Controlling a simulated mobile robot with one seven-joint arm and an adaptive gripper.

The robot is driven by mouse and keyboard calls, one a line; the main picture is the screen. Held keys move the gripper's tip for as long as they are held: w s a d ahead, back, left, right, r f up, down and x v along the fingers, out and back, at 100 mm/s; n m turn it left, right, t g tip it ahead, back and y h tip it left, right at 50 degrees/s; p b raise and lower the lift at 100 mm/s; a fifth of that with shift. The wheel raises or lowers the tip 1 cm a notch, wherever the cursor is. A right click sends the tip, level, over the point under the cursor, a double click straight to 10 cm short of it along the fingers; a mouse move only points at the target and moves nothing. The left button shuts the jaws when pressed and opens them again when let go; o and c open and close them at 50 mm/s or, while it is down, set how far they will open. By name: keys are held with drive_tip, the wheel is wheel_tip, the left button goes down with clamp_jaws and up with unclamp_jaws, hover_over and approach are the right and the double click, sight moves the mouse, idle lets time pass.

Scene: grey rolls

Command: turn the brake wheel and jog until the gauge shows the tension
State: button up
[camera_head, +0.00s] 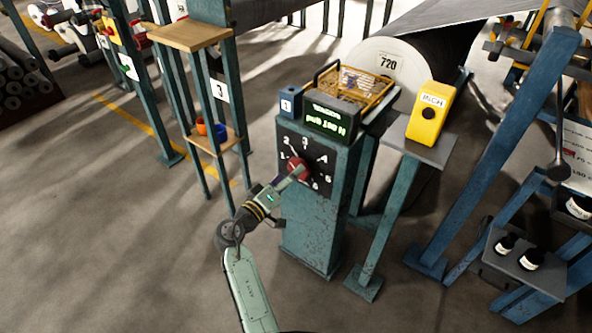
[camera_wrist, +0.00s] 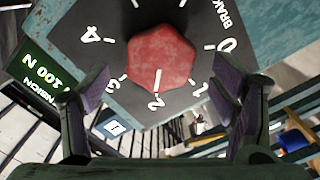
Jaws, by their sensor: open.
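The brake wheel is a red hexagonal knob (camera_head: 297,168) on a black numbered dial (camera_head: 318,160) on the front of a teal cabinet. In the wrist view the red knob (camera_wrist: 161,57) has its white line at 2. My gripper (camera_head: 285,180) is at the knob; in the wrist view my gripper (camera_wrist: 163,90) is open, one finger on each side, with gaps to the knob. The gauge (camera_head: 328,119) has a green-lit tension display; it also shows in the wrist view (camera_wrist: 40,76), seemingly 100 N. The yellow INCH box (camera_head: 431,113) with a black button stands on a shelf to the right.
A yellow wire basket (camera_head: 356,87) sits on the cabinet top. A large roll marked 720 (camera_head: 390,65) lies behind. A small shelf (camera_head: 213,140) with an orange and a blue cup stands left. Teal posts crowd the right; the floor at left is open.

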drive_tip(key=v, duration=0.8)
drive_tip(key=shift+s+a, duration=0.15)
